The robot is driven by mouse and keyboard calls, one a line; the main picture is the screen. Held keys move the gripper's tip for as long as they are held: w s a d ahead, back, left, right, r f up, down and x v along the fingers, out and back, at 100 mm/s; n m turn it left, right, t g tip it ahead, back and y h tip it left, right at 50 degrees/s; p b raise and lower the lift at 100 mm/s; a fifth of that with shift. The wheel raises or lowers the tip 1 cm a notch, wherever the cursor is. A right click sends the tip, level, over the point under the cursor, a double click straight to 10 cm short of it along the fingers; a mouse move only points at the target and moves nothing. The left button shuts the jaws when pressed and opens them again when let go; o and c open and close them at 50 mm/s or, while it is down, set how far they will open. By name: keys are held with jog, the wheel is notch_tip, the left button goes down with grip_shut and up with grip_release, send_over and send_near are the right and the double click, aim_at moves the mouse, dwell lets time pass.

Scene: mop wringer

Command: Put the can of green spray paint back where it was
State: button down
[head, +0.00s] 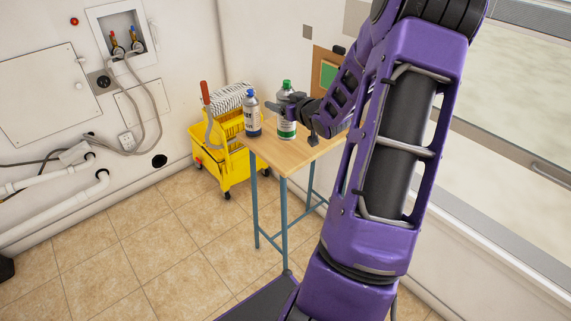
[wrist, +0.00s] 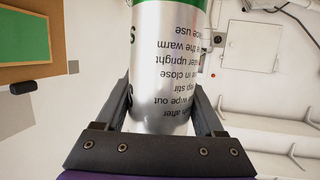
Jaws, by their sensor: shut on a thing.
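The can of green spray paint (head: 287,129) has a green cap, a silver body and a green band. It stands upright over the wooden table top; I cannot tell if its base touches the wood. My gripper (head: 285,107) is shut around the can's body from the right. In the wrist view the can (wrist: 168,60) sits between the two fingers of my gripper (wrist: 162,105), with its printed text upside down. A second spray can (head: 252,115), with a blue cap and blue band, stands upright on the table to the left, apart from the green one.
The small table (head: 285,158) has blue-grey legs. A yellow mop bucket (head: 231,172) with a wringer stands behind it on the left. A green board (wrist: 25,38) hangs on the wall. A small black object (head: 313,139) is at the table's right part. The tiled floor in front is clear.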

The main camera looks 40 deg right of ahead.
aim_at(283, 131)
notch_tip(283, 131, down, 10)
jog(key=shift+r+b, duration=0.1)
jog(key=shift+b, duration=0.8)
jog(key=shift+f, duration=0.25)
grip_release()
jog(key=shift+r, duration=0.2)
jog(key=shift+s+r, duration=0.1)
jog(key=shift+s, duration=0.2)
jog(key=p+v, duration=0.1)
jog(key=v, duration=1)
jog(key=shift+s, duration=0.2)
